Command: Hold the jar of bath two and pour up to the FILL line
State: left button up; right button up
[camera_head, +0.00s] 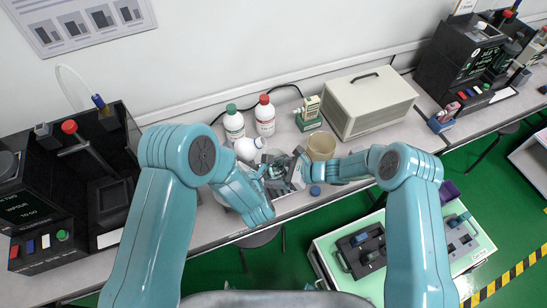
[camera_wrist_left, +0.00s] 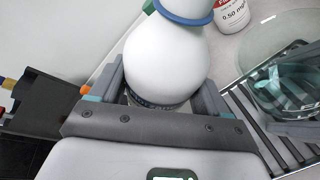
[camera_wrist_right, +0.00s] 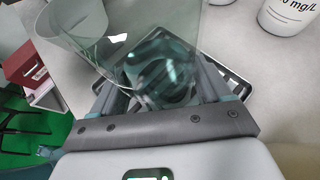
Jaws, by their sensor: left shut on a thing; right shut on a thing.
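My left gripper (camera_wrist_left: 163,92) is shut on a white round-bodied bottle (camera_wrist_left: 165,58) with a blue ring at its neck. The bottle (camera_head: 247,149) also shows in the head view, just above my left wrist. My right gripper (camera_wrist_right: 160,88) is shut on a clear glass jar (camera_wrist_right: 165,68). The jar also shows at the right of the left wrist view (camera_wrist_left: 285,88), over or in a dark slotted rack (camera_wrist_right: 240,83); I cannot tell whether it touches the rack. No FILL line or liquid level is readable. In the head view my arms hide much of the jar.
Bottles with a green cap (camera_head: 234,123) and a red cap (camera_head: 264,115) stand behind. A beige case (camera_head: 370,100) stands farther right. Black testers flank the bench.

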pick_arm(q)
jog(key=shift+a+f+m+y, duration=0.3)
jog(key=shift+f+m+y, duration=0.15)
jog(key=shift+m, duration=0.15)
dwell(1.1)
jog(key=shift+a+r+m+t+y, duration=0.2)
jog(key=shift+r+m+t+y, duration=0.25)
jog(key=shift+m, duration=0.35)
jog(key=shift+a+r+m+t+y, duration=0.15)
jog(key=shift+r+m+t+y, duration=0.1)
jog(key=shift+r+m, duration=0.4)
dwell(3.7)
jog(key=shift+f, duration=0.2)
jog(key=shift+d+f+n+g+h, duration=0.25)
jog(key=shift+f+n+g+h, duration=0.25)
jog(key=shift+f+n, duration=0.55)
jog(key=shift+r, duration=0.25)
